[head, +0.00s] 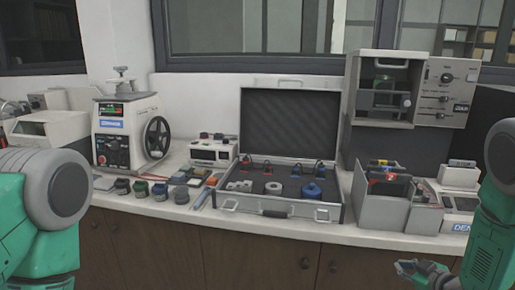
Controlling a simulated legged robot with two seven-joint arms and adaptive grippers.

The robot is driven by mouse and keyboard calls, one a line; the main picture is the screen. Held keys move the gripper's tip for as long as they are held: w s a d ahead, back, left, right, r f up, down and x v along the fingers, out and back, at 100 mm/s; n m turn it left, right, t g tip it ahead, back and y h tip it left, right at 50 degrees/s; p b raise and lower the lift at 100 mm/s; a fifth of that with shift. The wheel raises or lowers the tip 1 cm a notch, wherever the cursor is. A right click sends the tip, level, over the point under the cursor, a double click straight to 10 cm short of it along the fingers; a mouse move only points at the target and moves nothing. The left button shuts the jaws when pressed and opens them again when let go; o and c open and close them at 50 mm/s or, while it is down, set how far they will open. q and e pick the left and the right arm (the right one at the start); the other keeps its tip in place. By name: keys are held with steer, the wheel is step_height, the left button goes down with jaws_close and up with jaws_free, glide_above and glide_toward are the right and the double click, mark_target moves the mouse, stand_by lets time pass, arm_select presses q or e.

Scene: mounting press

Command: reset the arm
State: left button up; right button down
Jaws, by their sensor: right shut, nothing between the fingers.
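My right gripper (424,270) is low at the bottom right, below the front edge of the bench. It is shut and holds nothing. My right forearm comes in green at the right edge. On the left, my green and grey left arm shows, but its gripper is out of the picture. Both arms are apart from the equipment on the bench. The mounting press (125,130), a white machine with a black handwheel, stands at the left of the bench.
An open case (282,211) with several parts in foam lies mid-bench. Several small jars (141,189) stand left of it. A grey bin (378,205) and a control cabinet (445,92) are at right. Brown cupboard doors (270,262) are below the white bench edge.

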steer(key=s+a+f+m+g+h, duration=0.1)
steer(key=s+a+f+m+g, duration=0.15)
steer(key=s+a+f, duration=0.4)
steer(key=s+a+f+m+g, duration=0.1)
steer(key=s+f+g, duration=0.25)
steer(key=s, duration=0.65)
steer(key=s+a+f+m+g, duration=0.1)
steer(key=s+a+g, duration=0.1)
steer(key=s, duration=0.9)
steer(key=s+a+f+m+g+h+b, duration=0.1)
steer(key=s+a+g, duration=0.1)
steer(key=s, duration=0.8)
steer(key=shift+s+a+f+g, duration=0.3)
steer(key=shift+s+a+g, duration=0.1)
steer(key=shift+g, duration=0.5)
steer(key=shift+w+d+f+m, duration=0.1)
steer(key=shift+d+m, duration=0.15)
steer(key=shift+d, duration=0.05)
steer(key=shift+w+a, duration=0.15)
steer(key=shift+a, duration=0.1)
steer(key=shift+d, duration=0.15)
